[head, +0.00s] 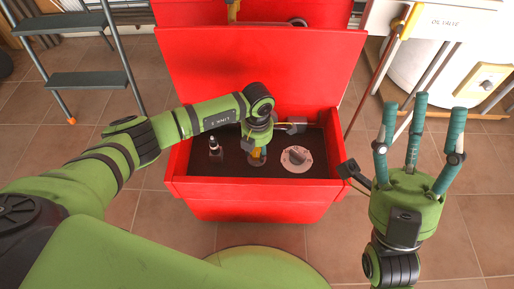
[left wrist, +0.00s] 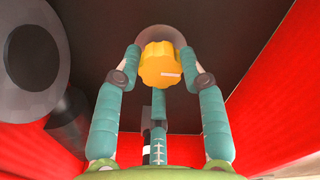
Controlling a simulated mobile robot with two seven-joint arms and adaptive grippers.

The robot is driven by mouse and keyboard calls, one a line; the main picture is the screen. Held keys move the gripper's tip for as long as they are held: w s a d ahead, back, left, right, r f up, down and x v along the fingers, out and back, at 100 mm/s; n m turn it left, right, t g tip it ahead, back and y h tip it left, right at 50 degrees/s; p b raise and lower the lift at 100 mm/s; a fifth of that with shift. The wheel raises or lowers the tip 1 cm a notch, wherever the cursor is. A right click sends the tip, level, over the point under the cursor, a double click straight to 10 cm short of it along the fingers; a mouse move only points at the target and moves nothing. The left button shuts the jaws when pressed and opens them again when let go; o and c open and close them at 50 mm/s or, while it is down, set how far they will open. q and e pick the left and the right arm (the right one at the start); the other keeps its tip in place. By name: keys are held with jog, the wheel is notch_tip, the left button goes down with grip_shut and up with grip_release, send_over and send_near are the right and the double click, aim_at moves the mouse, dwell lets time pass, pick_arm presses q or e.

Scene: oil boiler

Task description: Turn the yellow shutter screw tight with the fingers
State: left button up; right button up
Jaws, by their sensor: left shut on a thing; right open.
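The yellow shutter screw (left wrist: 160,64) is a scalloped knob with a pale mark on its face, in the upper middle of the left wrist view. A grey round piece shows behind it. My left gripper (left wrist: 160,78) has its teal fingers closed around the knob's sides. In the head view my left gripper (head: 257,157) points down into the red box, and only a little yellow shows between its fingers. My right gripper (head: 412,130) is open and empty, fingers up, at the right outside the box.
The red box (head: 250,190) has a dark floor and a raised red lid (head: 265,70). A step ladder (head: 85,78) stands at upper left.

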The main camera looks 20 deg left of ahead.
aim_at(259, 151)
pick_arm(q)
jog(key=shift+w+d+r, duration=0.1)
jog(key=shift+w+d, duration=0.15)
jog(key=shift+d, duration=0.05)
jog(key=o, duration=1.1)
jog(key=shift+o, duration=0.2)
notch_tip(259, 151, up, 12)
jog(key=shift+s, duration=0.1)
